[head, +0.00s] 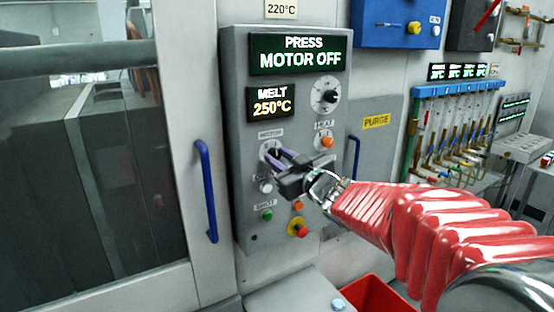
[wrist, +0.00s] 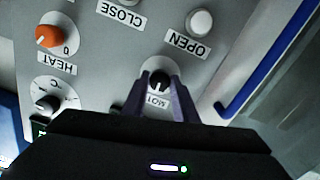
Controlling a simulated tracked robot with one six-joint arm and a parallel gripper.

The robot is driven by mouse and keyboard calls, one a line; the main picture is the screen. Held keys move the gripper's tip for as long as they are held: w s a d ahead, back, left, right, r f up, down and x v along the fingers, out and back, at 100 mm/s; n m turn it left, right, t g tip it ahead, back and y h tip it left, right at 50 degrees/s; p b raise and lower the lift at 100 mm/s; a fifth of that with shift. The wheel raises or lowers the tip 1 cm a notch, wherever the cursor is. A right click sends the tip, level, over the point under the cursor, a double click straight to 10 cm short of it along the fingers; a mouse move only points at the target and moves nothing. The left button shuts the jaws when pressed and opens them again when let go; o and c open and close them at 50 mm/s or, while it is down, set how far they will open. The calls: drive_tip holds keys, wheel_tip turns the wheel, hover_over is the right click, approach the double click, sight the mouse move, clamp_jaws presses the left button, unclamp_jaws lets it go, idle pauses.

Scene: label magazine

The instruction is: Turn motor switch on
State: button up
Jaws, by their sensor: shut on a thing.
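The motor switch is a black knob on a pale round plate (wrist: 157,76) under the MOTOR label, on the grey control panel (head: 240,180). In the head view it is mostly hidden by my gripper (head: 271,155). In the wrist view my gripper's purple fingers (wrist: 162,92) sit on both sides of the knob and are shut on it. The knob carries a white mark. The panel's display (head: 298,53) reads PRESS MOTOR OFF.
An orange HEAT knob (head: 327,142) is right of the switch. White (head: 265,186), green (head: 267,215) and red (head: 302,231) buttons lie below. A blue door handle (head: 206,190) is left of the panel, another (head: 353,160) right. A red bin (head: 376,296) stands below.

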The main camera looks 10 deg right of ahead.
drive_tip(key=shift+f+m+g, duration=0.15)
drive_tip(key=shift+f+m, duration=0.05)
drive_tip(key=shift+m, duration=1.75)
drive_tip(key=shift+f+m+g, duration=0.15)
drive_tip(key=shift+f+m, duration=0.05)
drive_tip(key=shift+m, duration=1.75)
drive_tip(key=o, duration=1.1)
drive_tip(key=shift+r, duration=0.25)
drive_tip(key=shift+c, duration=0.2)
drive_tip(key=shift+s, duration=0.1)
drive_tip(key=shift+s+d+r, duration=0.1)
drive_tip(key=shift+s+d, duration=0.05)
drive_tip(key=shift+s, duration=0.3)
drive_tip(key=v, duration=1.2)
drive_tip(key=shift+s, duration=0.3)
